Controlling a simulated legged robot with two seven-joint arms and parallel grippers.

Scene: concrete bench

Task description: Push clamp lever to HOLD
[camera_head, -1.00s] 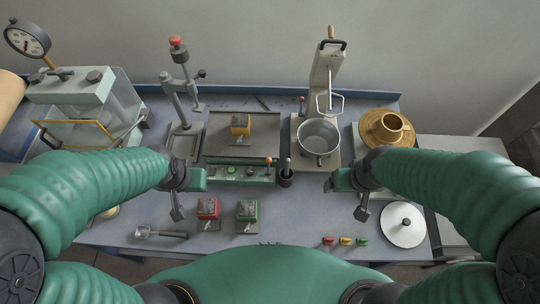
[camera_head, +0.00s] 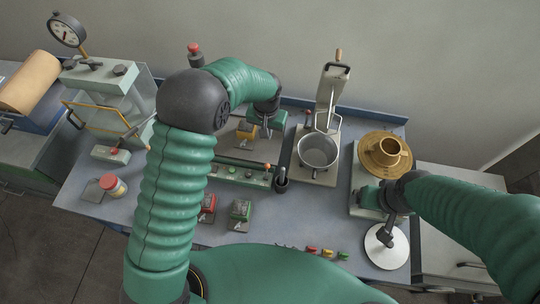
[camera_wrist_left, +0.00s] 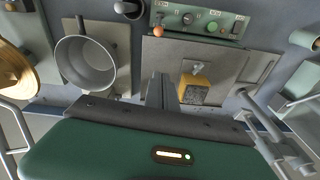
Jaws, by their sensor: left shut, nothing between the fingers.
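A lever with an orange knob (camera_head: 267,167) stands at the right end of the green control panel (camera_head: 238,175); in the left wrist view the knob (camera_wrist_left: 158,31) is above my fingertips. The panel's labels are too small to read surely, so I cannot tell the lever's setting. My left gripper (camera_head: 266,130) is shut and empty, above the plate behind the panel. In the left wrist view its fingers (camera_wrist_left: 159,90) are beside a yellow block (camera_wrist_left: 195,90), apparently apart from it. My right gripper (camera_head: 386,240) is over the white disc (camera_head: 378,256); its jaw opening is unclear.
A metal pot (camera_head: 318,150) stands right of the panel, with a black cup (camera_head: 281,184) between them. A brass flanged piece (camera_head: 385,154) is at the right.

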